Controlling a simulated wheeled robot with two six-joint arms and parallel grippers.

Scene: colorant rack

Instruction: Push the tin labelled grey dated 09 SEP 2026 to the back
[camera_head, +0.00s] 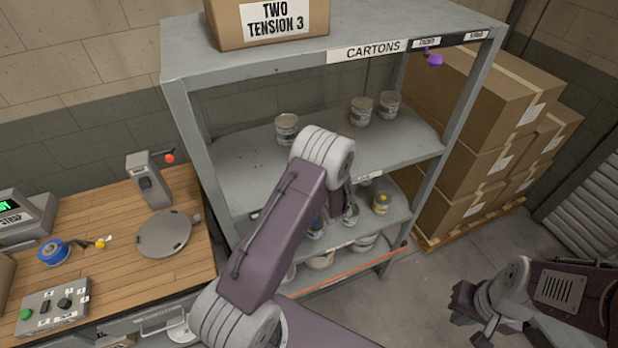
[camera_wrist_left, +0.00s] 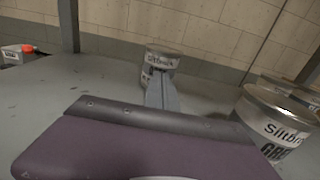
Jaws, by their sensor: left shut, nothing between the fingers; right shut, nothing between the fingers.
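A tin stands at the left of the upper shelf (camera_head: 287,130); two more tins, one (camera_head: 361,111) and another (camera_head: 388,105), stand together at the right. In the left wrist view a tin (camera_wrist_left: 163,58) stands straight ahead, partly hidden behind my left gripper (camera_wrist_left: 161,92), which is shut and empty. Whether the fingertips touch it I cannot tell. A nearer tin (camera_wrist_left: 280,128) at the right reads "Siltbr... GRE", cut off by the frame. No date is readable. My left arm hides its own gripper in the head view. My right gripper (camera_head: 478,327) is low at the right, away from the rack, shut and empty.
The rack's lower shelf holds several tins, one with a yellow spot (camera_head: 381,202). A carton (camera_head: 268,20) sits on the top. Stacked cartons (camera_head: 480,120) stand to the right. A wooden bench (camera_head: 120,215) is at the left. Bare shelf surface surrounds the left tin.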

